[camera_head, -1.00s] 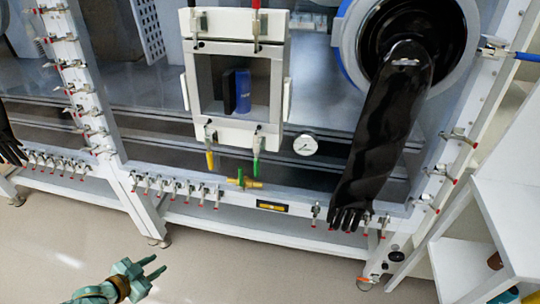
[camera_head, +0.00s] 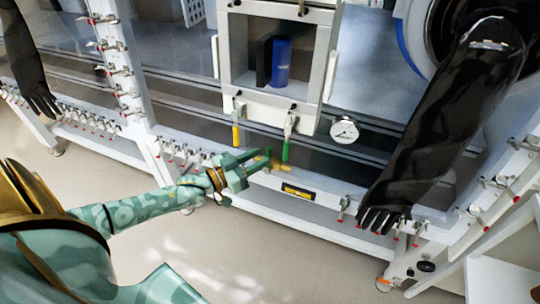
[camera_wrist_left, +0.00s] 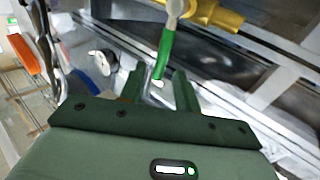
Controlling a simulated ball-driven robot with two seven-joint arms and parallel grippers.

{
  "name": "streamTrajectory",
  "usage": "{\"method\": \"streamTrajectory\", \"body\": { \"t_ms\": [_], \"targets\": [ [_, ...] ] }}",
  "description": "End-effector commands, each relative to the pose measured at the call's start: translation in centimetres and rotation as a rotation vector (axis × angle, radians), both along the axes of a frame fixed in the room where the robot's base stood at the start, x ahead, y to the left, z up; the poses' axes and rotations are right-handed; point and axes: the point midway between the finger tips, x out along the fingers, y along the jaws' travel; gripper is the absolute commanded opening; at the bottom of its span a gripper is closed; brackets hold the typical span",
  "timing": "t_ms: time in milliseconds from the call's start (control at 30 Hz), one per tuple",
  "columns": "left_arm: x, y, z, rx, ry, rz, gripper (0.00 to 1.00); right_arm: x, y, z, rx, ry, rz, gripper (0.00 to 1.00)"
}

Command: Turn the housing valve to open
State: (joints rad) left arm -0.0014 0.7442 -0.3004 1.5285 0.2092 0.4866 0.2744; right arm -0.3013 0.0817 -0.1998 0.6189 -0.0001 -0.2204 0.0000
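The housing valve is a brass body (camera_head: 277,164) with a green lever, low on the front rail of the glovebox. In the head view my left gripper (camera_head: 262,158) is at the valve and hides part of it. In the left wrist view the brass body (camera_wrist_left: 215,14) is at the top, and the green lever (camera_wrist_left: 165,52) hangs down from it. The lever's free end appears between the tips of my left gripper (camera_wrist_left: 159,76). The two fingers are apart, with gaps beside the lever; contact is not visible. My right gripper is not in view.
A framed window (camera_head: 270,105) with a blue container (camera_head: 281,60) behind it is above the valve. A yellow handle (camera_head: 236,134) and a green handle (camera_head: 287,150) hang below it. A round gauge (camera_head: 344,130) and black glove (camera_head: 440,130) are to the right. Several clamps line the rail.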

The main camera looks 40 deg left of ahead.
Motion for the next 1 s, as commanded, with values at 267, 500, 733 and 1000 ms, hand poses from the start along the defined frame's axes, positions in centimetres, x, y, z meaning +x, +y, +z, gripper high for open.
{"method": "streamTrajectory", "body": {
  "t_ms": [267,500,733,1000],
  "targets": [
    [3.5,-1.2,-0.1,0.001,0.001,0.000,0.33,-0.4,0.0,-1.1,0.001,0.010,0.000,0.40],
    [3.8,-1.4,0.0,0.001,0.001,0.000,0.33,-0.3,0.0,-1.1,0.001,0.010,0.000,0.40],
    [3.8,-1.4,0.0,0.002,0.002,0.000,0.00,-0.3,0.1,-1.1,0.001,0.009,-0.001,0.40],
    [3.8,-1.4,-0.1,-0.010,-0.001,0.001,0.00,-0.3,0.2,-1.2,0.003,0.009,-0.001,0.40]
  ]
}}
